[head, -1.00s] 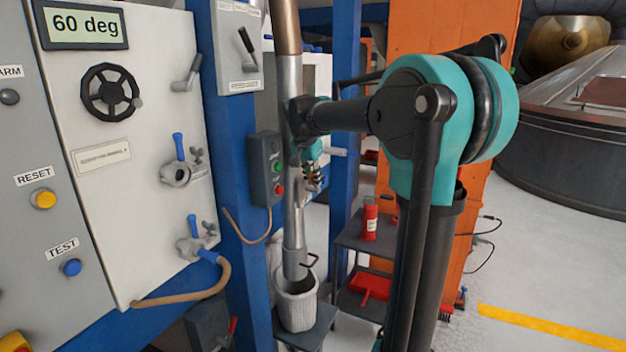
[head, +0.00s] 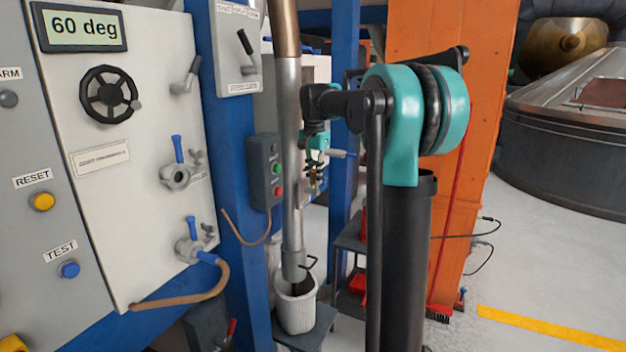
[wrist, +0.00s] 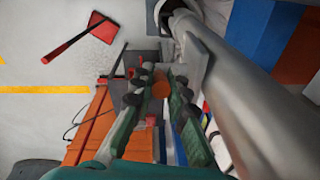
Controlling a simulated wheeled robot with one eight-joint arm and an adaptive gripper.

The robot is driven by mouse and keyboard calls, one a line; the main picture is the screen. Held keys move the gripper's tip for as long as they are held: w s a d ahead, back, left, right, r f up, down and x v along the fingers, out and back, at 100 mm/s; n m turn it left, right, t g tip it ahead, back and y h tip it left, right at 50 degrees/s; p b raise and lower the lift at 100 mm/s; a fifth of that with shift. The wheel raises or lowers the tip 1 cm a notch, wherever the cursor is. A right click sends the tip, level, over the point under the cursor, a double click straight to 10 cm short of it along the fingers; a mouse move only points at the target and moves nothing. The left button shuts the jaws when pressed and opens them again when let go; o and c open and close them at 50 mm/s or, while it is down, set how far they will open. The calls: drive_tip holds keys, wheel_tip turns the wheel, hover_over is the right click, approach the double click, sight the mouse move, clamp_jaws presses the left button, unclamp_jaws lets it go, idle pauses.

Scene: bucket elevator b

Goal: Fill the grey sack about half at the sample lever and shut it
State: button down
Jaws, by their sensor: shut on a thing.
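The grey sack (head: 296,312) is a pale, ribbed, open-mouthed bag. It stands upright on a small dark stand under the lower end of the steel pipe (head: 292,215). Its inside looks dark, and the fill level cannot be told. A small black handle (head: 309,262) sits at the pipe's lower end by the sack mouth. My gripper (head: 315,182) is beside the pipe, well above the sack. In the wrist view its fingers (wrist: 160,85) are shut around a small orange-brown knob (wrist: 160,90). I cannot tell for certain whether this is the sample lever's end.
A white valve panel (head: 140,180) stands at the left. A red dustpan (wrist: 102,27) lies beyond my fingers. The floor at right is open.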

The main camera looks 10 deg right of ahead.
drive_tip(key=shift+w+d+r+g+y, duration=0.1)
drive_tip(key=shift+w+d+g+y, duration=0.2)
drive_tip(key=shift+w+g+y, duration=0.3)
drive_tip(key=shift+w+d+r+g+y, duration=0.1)
drive_tip(key=shift+w+d+g+y, duration=0.2)
drive_tip(key=shift+g+y, duration=0.35)
drive_tip(key=c, duration=1.5)
unclamp_jaws()
drive_tip(key=v, duration=1.2)
drive_tip(key=shift+w+a, duration=0.1)
drive_tip(key=shift+a, duration=0.05)
